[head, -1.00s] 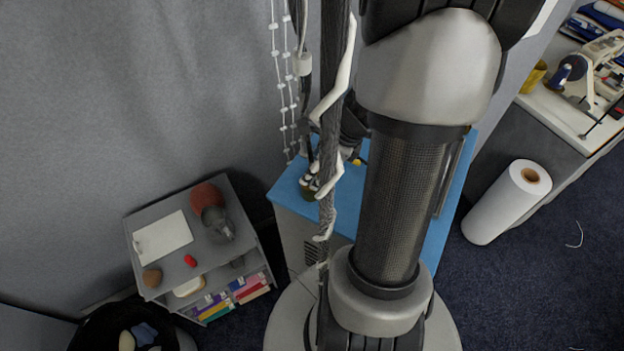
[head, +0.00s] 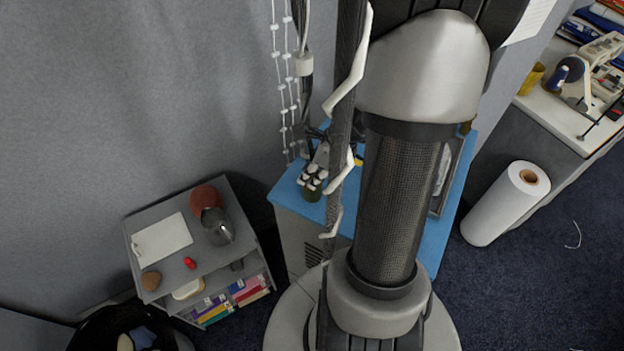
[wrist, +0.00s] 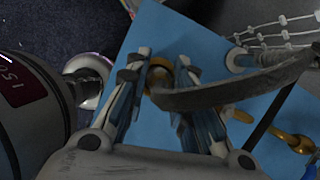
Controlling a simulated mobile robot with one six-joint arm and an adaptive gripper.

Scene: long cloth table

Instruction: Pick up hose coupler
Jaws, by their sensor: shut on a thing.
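In the wrist view my gripper (wrist: 160,78) points down over the blue top, with one finger on each side of a small round brass-coloured piece. I take this piece to be the hose coupler (wrist: 160,64). The fingers are closed on it. A grey curved band crosses in front and hides part of it. In the head view my arm covers most of the blue-topped cabinet (head: 285,190), and the coupler cannot be made out there.
Yellow link-like pieces (wrist: 292,138) lie right of the gripper on the blue top. A grey shelf (head: 205,255) stands left.

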